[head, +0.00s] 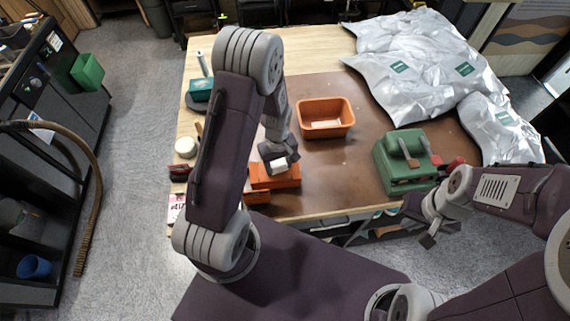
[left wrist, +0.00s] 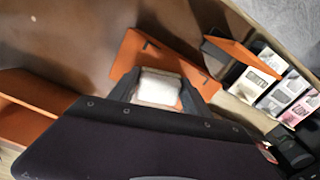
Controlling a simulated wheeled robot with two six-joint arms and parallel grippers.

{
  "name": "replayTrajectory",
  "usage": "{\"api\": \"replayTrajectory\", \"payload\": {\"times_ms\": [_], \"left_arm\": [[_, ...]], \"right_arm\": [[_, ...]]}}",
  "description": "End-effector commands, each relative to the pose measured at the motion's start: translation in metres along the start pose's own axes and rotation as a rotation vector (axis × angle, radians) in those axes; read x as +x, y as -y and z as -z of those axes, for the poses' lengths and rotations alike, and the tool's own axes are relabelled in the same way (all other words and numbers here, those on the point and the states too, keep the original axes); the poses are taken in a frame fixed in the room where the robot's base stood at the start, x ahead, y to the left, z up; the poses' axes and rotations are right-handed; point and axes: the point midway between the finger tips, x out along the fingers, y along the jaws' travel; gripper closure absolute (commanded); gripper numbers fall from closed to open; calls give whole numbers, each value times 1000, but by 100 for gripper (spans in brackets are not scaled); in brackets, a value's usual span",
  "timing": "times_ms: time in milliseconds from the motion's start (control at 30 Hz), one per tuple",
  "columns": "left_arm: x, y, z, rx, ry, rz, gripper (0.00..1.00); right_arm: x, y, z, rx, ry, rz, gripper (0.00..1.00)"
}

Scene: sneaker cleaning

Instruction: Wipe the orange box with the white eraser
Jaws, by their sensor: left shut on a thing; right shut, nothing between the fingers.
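My left gripper (head: 279,164) is shut on the white eraser (head: 280,165) and holds it over the orange box (head: 284,181) near the table's front left edge. In the left wrist view the eraser (left wrist: 158,88) sits between the two dark fingertips, with the flat orange top of the box (left wrist: 135,50) behind it. I cannot tell whether the eraser touches the box. The gripper and arm hide part of the box. My right gripper (head: 430,238) is shut and empty, beyond the table's front edge at the right.
An open orange bin (head: 326,118) stands behind the box. A green case (head: 405,160) stands at the right of the brown mat (head: 345,180). Silver bags (head: 420,65) cover the back right. Small cards (left wrist: 275,85) lie beside the box. The mat's middle is clear.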

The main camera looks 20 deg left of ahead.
Motion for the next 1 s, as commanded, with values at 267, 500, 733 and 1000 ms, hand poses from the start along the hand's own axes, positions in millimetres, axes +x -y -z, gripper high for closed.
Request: {"api": "replayTrajectory", "payload": {"times_ms": [267, 500, 733, 1000], "left_arm": [[3, 16, 2, 0, 7, 6, 77], [1, 17, 1, 0, 9, 8, 77], [-27, 16, 2, 0, 6, 6, 77], [-60, 15, 3, 0, 3, 3, 77]], "right_arm": [[1, 0, 0, 0, 0, 0, 100], [-1, 0, 0, 0, 0, 0, 100], [-26, 0, 3, 0, 0, 0, 100], [-54, 1, 6, 0, 0, 0, 100]]}}
